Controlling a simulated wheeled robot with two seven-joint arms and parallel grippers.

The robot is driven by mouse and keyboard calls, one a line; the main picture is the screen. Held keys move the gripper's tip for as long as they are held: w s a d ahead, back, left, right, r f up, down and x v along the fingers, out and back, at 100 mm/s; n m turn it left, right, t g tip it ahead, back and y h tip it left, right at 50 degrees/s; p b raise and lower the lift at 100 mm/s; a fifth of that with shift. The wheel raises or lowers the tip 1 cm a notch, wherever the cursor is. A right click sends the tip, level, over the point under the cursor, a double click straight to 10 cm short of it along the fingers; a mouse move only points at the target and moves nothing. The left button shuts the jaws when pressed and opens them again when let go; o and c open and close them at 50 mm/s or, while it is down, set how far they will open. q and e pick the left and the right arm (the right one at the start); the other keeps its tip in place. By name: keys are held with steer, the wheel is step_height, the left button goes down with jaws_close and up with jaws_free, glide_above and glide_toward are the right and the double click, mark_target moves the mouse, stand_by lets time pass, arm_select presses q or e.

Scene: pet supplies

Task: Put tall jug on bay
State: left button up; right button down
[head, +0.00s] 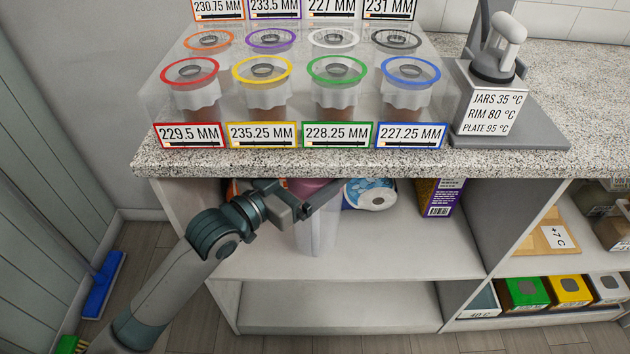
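A tall, pale, see-through vessel, which looks like the tall jug (319,236), stands upright on the upper shelf under the counter. Pink shows near its top. My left gripper (318,200) is at the upper part of this vessel, just below the counter edge. A dark finger crosses in front of it; the other finger is hard to make out, so I cannot tell whether the gripper is shut on it. The counter holds clear jars with coloured rims in a stand labelled in millimetres, such as 229.5 MM (189,136). No thing is marked as a bay. My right gripper is not in view.
The speckled counter (380,162) overhangs the shelf closely above my gripper. A blue-and-white roll-like pack (376,197) and a purple box (440,198) stand right of the vessel. The shelf front (390,262) is bare. A grey device (492,95) stands on the counter.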

arm_select(q)
steer(key=shift+f, duration=0.1)
stand_by(0.3)
steer(key=shift+f, duration=0.35)
steer(key=f+b, duration=0.1)
steer(key=f, duration=0.3)
steer(key=shift+w, duration=0.2)
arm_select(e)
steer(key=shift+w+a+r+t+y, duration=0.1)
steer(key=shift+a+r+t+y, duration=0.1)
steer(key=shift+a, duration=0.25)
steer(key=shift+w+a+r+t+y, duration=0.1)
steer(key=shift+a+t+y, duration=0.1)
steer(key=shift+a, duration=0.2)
arm_select(q)
steer(key=shift+f, duration=0.1)
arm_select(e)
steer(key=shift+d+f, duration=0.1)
arm_select(q)
steer(key=o, duration=1.5)
steer(key=shift+f, duration=0.1)
steer(key=shift+o, duration=0.2)
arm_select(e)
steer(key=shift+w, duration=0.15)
